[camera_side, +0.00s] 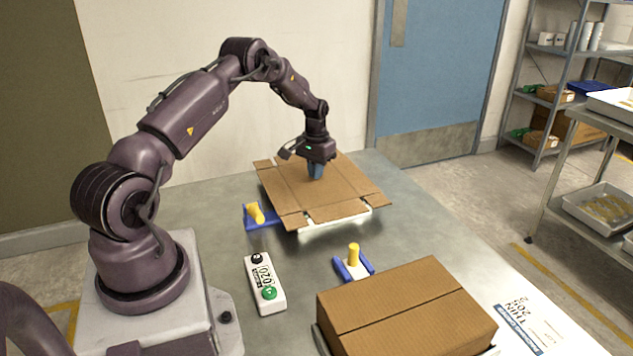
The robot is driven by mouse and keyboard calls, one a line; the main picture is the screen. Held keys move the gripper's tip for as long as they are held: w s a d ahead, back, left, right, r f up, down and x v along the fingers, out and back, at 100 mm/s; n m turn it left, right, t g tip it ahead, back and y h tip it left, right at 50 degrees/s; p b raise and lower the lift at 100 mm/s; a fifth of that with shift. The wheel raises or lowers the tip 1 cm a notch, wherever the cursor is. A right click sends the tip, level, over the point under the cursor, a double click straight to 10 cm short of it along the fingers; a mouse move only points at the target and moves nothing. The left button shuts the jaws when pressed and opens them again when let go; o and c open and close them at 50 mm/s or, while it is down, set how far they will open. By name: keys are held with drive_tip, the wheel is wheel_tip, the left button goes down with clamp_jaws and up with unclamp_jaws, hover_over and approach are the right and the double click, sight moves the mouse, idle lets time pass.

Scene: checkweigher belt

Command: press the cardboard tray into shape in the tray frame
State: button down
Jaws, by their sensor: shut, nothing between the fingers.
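The cardboard tray (345,187) is a flat brown blank with corner flaps. It lies on top of the white tray frame (336,222), whose front edge shows beneath it. Its panels look flat, with no walls standing up. My gripper (316,174) points down over the middle of the blank, shut and with nothing in it. Its blue fingertips are at or just above the cardboard; I cannot tell if they touch. The blank hides most of the frame and its opening.
A blue bracket with a yellow peg (256,213) stands left of the frame, another yellow peg (353,254) in front. A control box (265,284) with a green button lies nearer. A closed carton (405,308) fills the front right. Bare table (430,215) lies right of the frame.

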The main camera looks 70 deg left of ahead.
sight(316, 185)
drive_tip(key=shift+f, duration=2.45)
drive_tip(key=shift+r, duration=5.6)
